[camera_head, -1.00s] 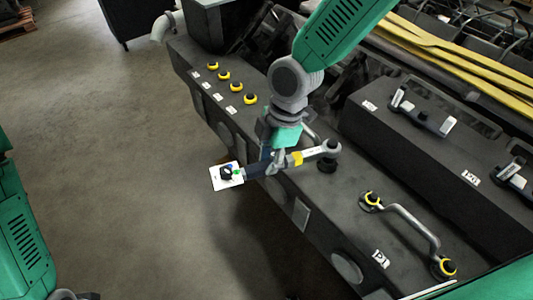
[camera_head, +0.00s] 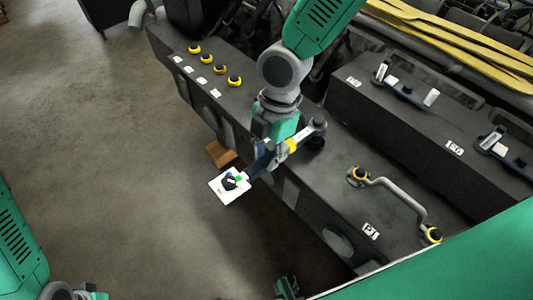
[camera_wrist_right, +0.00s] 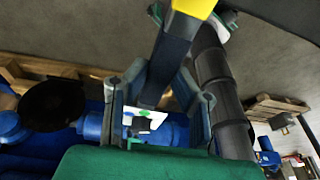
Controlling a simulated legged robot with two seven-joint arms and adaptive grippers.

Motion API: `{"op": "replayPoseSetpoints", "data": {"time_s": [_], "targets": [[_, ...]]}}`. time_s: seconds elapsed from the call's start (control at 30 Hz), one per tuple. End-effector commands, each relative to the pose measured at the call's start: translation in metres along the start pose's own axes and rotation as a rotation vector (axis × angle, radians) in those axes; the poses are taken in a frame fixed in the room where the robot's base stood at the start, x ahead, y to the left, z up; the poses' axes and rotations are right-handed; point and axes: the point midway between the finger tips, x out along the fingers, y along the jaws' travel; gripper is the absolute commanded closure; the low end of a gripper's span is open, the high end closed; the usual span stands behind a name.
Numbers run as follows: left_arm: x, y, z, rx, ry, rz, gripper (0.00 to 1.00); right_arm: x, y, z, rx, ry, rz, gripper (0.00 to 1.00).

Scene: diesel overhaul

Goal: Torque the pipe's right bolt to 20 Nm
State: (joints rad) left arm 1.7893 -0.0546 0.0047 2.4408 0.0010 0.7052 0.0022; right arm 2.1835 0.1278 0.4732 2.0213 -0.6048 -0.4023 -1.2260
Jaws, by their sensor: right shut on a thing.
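The grey pipe (camera_head: 398,192) lies on the dark block at right, with a yellow-ringed bolt at each end. Its right bolt (camera_head: 432,235) is the nearer one, beside the large green part. My right gripper (camera_head: 268,158) is shut on the torque wrench's dark handle. The wrench (camera_head: 305,134) has a grey head, a yellow band and a white tag with a dial. Its head is over the block, apart from the pipe, above a dark round piece. The wrist view shows the handle (camera_wrist_right: 172,62) between both fingers (camera_wrist_right: 158,112). My left gripper is not clearly seen.
The block's left part holds several yellow-ringed bolts (camera_head: 235,81) and white labels. A second dark block (camera_head: 400,120) with brackets stands behind. Yellow straps (camera_head: 455,40) lie farther back. A large green part (camera_head: 460,265) covers the lower right. Open floor (camera_head: 110,150) is at left.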

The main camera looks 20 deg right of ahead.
Motion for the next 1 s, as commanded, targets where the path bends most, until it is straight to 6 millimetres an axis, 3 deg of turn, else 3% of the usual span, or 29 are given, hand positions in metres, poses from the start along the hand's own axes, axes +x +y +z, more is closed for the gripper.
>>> {"op": "replayPoseSetpoints", "data": {"time_s": [0.1, 1.0], "targets": [[0.0, 0.0, 0.0, 0.0, 0.0, 0.0, 0.7, -0.002, 0.008, 0.001, -0.008, -0.001, 0.011, 1.0], [0.0, 0.0, 0.0, 0.0, 0.0, 0.0, 0.7, -0.004, 0.019, 0.002, 0.037, 0.0, 0.026, 1.0]]}}
